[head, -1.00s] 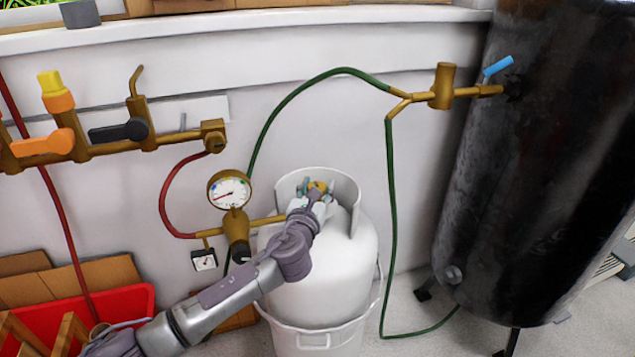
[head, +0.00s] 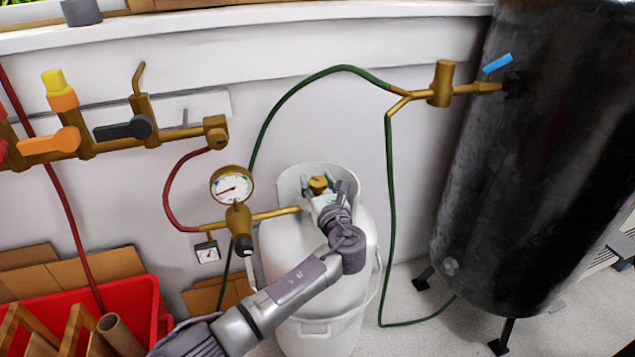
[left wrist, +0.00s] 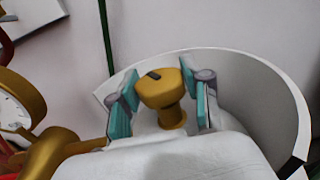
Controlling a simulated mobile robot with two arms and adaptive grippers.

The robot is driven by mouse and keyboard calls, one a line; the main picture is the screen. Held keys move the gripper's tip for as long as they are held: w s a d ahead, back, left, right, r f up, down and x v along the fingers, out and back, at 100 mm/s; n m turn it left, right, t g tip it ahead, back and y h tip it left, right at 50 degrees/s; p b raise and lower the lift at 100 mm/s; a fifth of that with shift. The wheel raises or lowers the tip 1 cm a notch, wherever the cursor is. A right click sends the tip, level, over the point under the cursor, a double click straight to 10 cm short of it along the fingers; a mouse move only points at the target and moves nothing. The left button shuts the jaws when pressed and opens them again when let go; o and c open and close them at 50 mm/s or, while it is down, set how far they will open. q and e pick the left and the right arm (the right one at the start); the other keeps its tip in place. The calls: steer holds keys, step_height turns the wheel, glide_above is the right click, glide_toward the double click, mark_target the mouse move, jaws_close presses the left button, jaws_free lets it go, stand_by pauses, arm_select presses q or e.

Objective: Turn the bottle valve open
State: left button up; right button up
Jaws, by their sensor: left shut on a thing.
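The bottle valve, a brass knob (head: 318,183), sits on top of the white gas bottle (head: 292,250), inside its white collar. In the left wrist view the knob (left wrist: 158,90) has a dark mark on its top and stands between my teal finger pads. My left gripper (head: 320,192) reaches it from the front and is shut on it. In the left wrist view my left gripper (left wrist: 164,100) has one finger on each side of the knob; the exact contact is hard to see. My right gripper is not in view.
A pressure gauge (head: 233,186) and brass regulator stand just left of the bottle. A green hose (head: 391,240) passes on its right. A large black tank (head: 535,170) stands at the right. A red crate (head: 130,292) with wooden pieces is at the lower left.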

arm_select(q)
steer(key=o, duration=1.2)
steer(key=v, duration=1.2)
steer(key=shift+f, duration=0.1)
